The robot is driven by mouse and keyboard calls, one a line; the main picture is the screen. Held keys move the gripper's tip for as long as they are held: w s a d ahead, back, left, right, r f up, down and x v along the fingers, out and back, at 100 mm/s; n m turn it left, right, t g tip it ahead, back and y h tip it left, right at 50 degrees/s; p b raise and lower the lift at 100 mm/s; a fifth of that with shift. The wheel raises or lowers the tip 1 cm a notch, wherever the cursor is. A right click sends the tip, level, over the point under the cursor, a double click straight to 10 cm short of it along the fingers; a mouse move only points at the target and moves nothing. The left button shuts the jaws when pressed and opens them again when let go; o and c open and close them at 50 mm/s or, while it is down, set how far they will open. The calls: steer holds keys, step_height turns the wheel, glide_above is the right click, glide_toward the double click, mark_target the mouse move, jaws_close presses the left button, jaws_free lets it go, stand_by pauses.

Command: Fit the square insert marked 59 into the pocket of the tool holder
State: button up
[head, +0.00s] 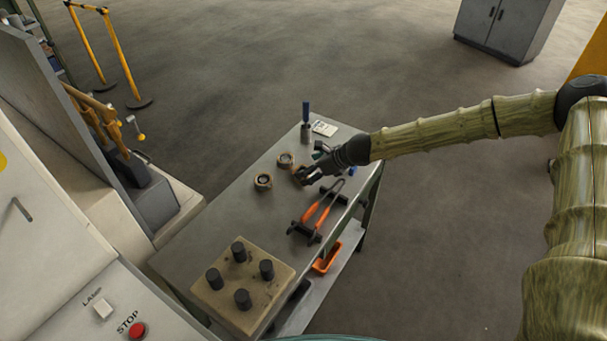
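My gripper (306,179) is low over the far right part of the grey workbench (205,232), reaching in from the right. Its fingers are small and dark here, and I cannot tell whether they are open, shut or holding anything. A small brownish piece (299,171) shows right beside the fingers; touching or apart is unclear. Two small round brown pieces with dark centres, one farther back (285,160) and one to the left (263,182), lie on the bench. No number 59 is legible, and I cannot make out the square insert or the holder's pocket for certain.
Orange-handled tongs (323,208) lie on a dark rest. A tan block (228,307) with several dark cylinders is at the near end. A blue-handled tool (306,112) and a white card (324,128) are at the far end. The furnace body (45,215) stands left.

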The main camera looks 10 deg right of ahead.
steer(key=shift+p+x, duration=0.3)
steer(key=shift+x, duration=1.05)
steer(key=shift+r, duration=0.1)
jaws_close()
steer(key=shift+r, duration=0.15)
step_height(320, 180, up, 10)
steer(key=b, duration=0.1)
